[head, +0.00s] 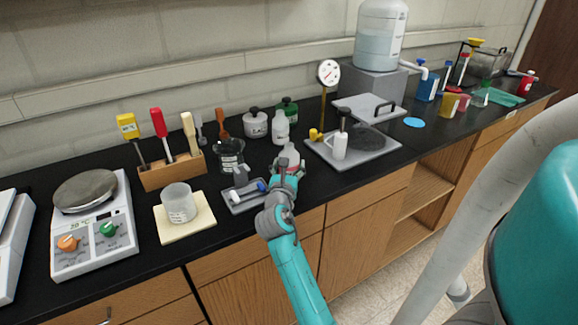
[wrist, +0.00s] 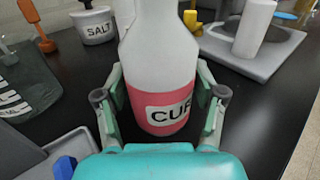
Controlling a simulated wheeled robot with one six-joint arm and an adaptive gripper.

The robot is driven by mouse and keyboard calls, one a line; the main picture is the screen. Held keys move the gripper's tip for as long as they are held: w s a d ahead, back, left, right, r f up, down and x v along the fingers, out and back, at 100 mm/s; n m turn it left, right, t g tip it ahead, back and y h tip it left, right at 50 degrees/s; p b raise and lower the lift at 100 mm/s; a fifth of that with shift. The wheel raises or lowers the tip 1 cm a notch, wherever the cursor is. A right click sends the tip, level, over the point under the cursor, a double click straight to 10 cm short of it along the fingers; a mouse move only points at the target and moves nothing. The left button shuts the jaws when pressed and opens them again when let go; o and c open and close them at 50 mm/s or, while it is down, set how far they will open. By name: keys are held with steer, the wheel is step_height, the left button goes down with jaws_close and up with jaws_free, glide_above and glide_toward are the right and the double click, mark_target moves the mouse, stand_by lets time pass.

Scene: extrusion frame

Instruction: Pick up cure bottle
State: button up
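The cure bottle, white with a red label reading "CUR", stands upright on the black counter in the wrist view (wrist: 160,75). In the head view the bottle (head: 289,153) is partly hidden behind my gripper (head: 287,168). In the wrist view my gripper (wrist: 162,105) is open around the bottle, one finger on each side of its lower body. Narrow dark gaps seem to show between the finger pads and the label. The bottle's top is cut off in the wrist view.
A grey tray (head: 236,207) with small items lies just left of my gripper, and a dark beaker (head: 230,155) stands behind it. A white bottle (head: 281,127) and the salt jar (head: 255,123) stand behind. A grey plate with a gauge stand (head: 380,148) is at right.

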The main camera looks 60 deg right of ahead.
mark_target(289, 145)
steer(key=c, duration=0.6)
steer(key=shift+c, duration=0.2)
steer(key=shift+r, duration=0.1)
step_height(289, 145, up, 10)
steer(key=shift+f, duration=0.1)
